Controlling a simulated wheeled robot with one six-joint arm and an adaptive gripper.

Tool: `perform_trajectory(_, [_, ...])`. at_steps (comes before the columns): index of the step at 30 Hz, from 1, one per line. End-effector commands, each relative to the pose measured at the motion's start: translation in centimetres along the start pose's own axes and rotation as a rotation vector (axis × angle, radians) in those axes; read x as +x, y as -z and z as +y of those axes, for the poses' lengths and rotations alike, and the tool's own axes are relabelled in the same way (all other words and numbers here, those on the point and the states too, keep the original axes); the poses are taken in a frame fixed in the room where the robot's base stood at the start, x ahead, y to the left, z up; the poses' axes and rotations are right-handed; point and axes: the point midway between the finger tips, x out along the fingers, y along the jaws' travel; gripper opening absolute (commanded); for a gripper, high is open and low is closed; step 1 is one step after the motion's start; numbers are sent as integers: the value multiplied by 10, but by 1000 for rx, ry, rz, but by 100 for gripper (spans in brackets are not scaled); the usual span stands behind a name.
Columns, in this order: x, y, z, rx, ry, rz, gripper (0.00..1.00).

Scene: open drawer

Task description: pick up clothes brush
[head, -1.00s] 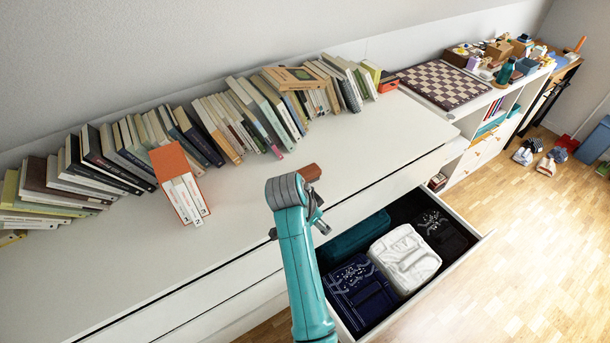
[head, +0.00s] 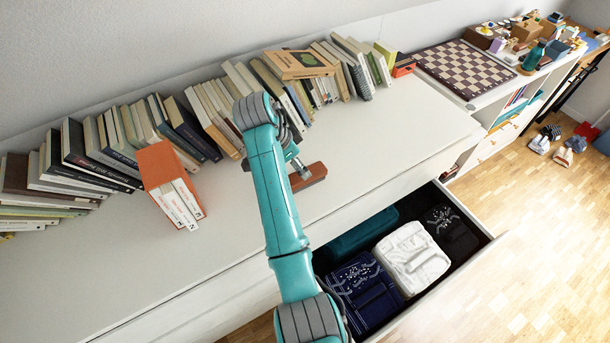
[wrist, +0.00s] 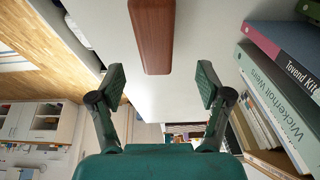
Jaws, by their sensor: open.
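The clothes brush (head: 309,176) has a reddish-brown wooden back and lies on the white dresser top, just right of my arm's end in the head view. In the wrist view the brush (wrist: 153,35) lies ahead of the fingers, at the top middle, its near end just beyond the gap between them. My gripper (wrist: 161,85) is open, its two dark green fingers spread wide with nothing between them. In the head view my gripper is mostly hidden behind my arm, close to the brush's left end.
Books (head: 205,108) line the wall behind, and an orange box with white volumes (head: 170,183) stands to the left. An open drawer (head: 470,246) with folded clothes sticks out below. A chessboard (head: 463,68) lies at the back right. The dresser top right of the brush is clear.

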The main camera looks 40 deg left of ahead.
Motion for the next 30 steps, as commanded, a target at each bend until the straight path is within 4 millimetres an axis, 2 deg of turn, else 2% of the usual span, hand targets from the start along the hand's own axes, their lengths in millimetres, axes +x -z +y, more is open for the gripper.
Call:
perform_trajectory(8, [20, -1, 2, 0, -2, -1, 77])
perform_trajectory(15, [53, -3, 6, -1, -2, -1, 77])
perform_trajectory(18, [61, -3, 5, -1, 0, 0, 77])
perform_trajectory(30, [64, -3, 5, -1, 1, 0, 77])
